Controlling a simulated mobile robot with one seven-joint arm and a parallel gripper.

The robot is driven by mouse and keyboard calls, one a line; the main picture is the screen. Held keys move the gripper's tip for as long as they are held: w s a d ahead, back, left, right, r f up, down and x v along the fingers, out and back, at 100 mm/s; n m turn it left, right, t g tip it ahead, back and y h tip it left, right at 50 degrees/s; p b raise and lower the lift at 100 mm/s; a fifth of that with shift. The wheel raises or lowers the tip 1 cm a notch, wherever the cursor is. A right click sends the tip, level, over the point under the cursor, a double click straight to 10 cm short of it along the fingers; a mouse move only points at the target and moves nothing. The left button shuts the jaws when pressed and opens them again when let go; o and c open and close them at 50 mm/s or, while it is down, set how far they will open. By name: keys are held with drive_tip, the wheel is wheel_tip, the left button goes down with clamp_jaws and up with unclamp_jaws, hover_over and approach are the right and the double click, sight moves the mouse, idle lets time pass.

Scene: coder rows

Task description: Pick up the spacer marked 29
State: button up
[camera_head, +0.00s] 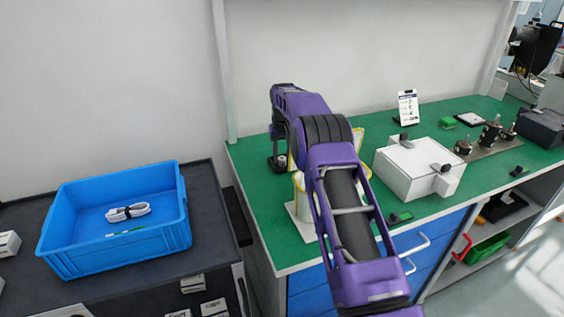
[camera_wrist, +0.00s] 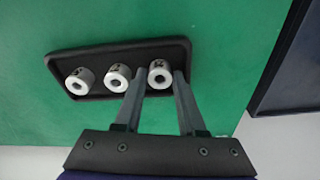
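In the wrist view, three short silver-grey spacers with centre holes stand in a row in a shallow black tray (camera_wrist: 125,52) on a green surface. They are the left spacer (camera_wrist: 79,81), the middle spacer (camera_wrist: 117,77) and the right spacer (camera_wrist: 160,75). Each has a small dark marking on top, too small to read, so I cannot tell which is 29. My gripper (camera_wrist: 159,80) is open. Its two fingertips are at either side of the right spacer, and I cannot tell if they touch it. In the head view my arm covers much of the workbench.
The green workbench (camera_head: 255,218) carries a white box (camera_head: 415,165) right of my arm. Yellow-edged reels stand partly hidden behind my arm. A blue bin (camera_head: 120,255) with a cable bundle (camera_head: 128,212) sits on the dark left bench. A wall stands behind.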

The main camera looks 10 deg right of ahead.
clamp_jaws()
